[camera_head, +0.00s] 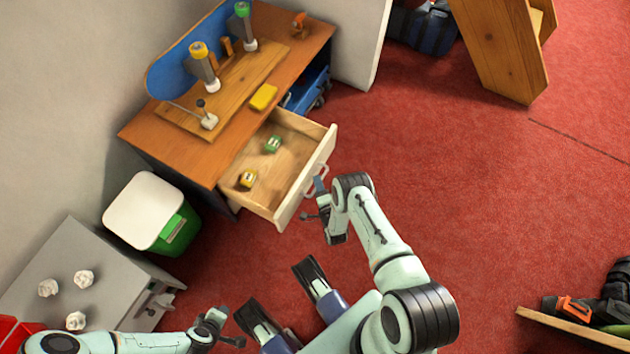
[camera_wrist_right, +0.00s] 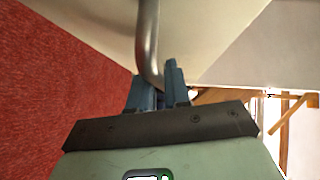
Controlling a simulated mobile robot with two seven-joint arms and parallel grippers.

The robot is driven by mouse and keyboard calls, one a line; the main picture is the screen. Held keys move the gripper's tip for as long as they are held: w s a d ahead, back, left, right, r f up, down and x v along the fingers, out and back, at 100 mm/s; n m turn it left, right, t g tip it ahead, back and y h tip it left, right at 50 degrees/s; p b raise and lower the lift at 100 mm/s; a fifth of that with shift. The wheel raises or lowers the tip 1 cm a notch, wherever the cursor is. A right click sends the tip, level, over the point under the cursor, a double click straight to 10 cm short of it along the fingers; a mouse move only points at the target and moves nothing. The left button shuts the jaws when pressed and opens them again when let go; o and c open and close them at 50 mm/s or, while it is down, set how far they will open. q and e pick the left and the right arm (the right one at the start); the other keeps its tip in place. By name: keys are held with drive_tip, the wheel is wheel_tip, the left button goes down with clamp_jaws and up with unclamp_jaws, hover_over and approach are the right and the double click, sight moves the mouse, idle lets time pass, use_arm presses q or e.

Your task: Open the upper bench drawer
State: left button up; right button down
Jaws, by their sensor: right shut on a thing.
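The upper bench drawer (camera_head: 294,198) is pulled well out of the wooden bench (camera_head: 190,145). Inside it lie a green item (camera_head: 273,144) and a yellow item (camera_head: 248,179). My right gripper (camera_head: 318,197) is at the drawer's front. In the right wrist view, my right gripper (camera_wrist_right: 160,88) is shut on the curved metal drawer handle (camera_wrist_right: 148,40), with the bar between its fingers. My left gripper (camera_head: 229,327) is low in the head view, away from the drawer, with its fingers apart and nothing seen between them.
On the bench top stand two upright tools (camera_head: 204,66) on a wooden board, and a yellow block (camera_head: 263,97). A white-lidded green bin (camera_head: 146,208) and a grey cabinet (camera_head: 95,275) with crumpled white pieces stand left.

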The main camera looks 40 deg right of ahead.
use_arm(q)
drive_tip(key=shift+w+r, duration=0.15)
drive_tip(key=shift+r, duration=0.05)
use_arm(e)
drive_tip(key=shift+s+d, duration=0.2)
drive_tip(key=shift+s, duration=0.1)
drive_tip(key=c, duration=1.2)
unclamp_jaws()
